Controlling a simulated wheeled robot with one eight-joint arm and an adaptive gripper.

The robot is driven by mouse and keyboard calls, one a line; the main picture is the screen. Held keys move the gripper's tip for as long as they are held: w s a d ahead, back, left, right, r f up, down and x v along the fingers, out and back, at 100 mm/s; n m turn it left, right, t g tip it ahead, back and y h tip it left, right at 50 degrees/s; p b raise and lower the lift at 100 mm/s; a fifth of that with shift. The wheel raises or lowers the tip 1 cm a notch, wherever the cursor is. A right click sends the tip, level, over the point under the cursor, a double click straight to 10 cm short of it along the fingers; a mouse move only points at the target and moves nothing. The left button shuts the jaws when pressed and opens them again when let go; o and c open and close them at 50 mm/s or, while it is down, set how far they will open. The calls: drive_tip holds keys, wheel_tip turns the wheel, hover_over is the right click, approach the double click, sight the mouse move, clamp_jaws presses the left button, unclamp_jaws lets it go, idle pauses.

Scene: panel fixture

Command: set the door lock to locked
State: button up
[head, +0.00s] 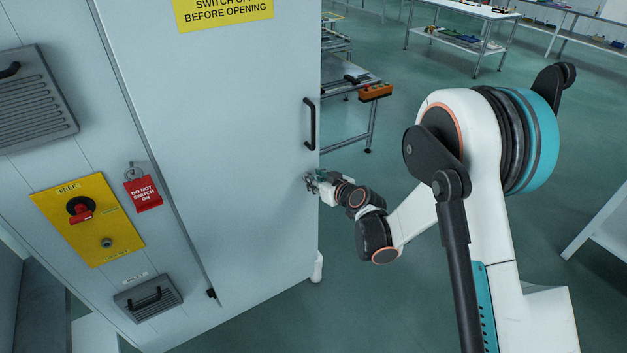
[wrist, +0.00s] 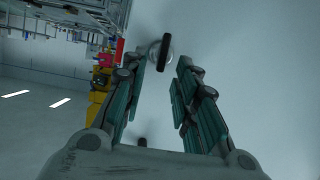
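The door lock (wrist: 166,50) shows in the wrist view as a round silver disc with a black bar across it, on the pale grey door (head: 235,130). The bar runs nearly upright in that picture. My gripper (head: 312,181) is near the door's right edge, below the black door handle (head: 310,123). In the wrist view my gripper (wrist: 162,62) has its two fingers apart, with the lock at the gap between the tips, closer to the left finger. I cannot tell whether they touch it. In the head view the gripper mostly hides the lock.
Left of the door, a yellow plate (head: 112,240) marked FREE carries a red switch (head: 80,211). A red DO NOT SWITCH ON tag (head: 143,194) hangs beside it.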

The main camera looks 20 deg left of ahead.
drive_tip(key=shift+x, duration=0.85)
clamp_jaws()
drive_tip(key=f+m+g+y+b, duration=0.1)
drive_tip(key=m+y+b, duration=0.1)
drive_tip(key=m+b, duration=0.2)
drive_tip(key=w+d+m+g+y+b, duration=0.1)
drive_tip(key=m+y+b, duration=0.1)
drive_tip(key=m+b, duration=0.2)
drive_tip(key=w+f+m+g+y+b, duration=0.1)
drive_tip(key=m+y+b, duration=0.1)
drive_tip(key=m+b, duration=0.2)
drive_tip(key=shift+d+f+m+y, duration=0.3)
drive_tip(key=shift+m+y, duration=0.1)
drive_tip(key=shift+m, duration=0.3)
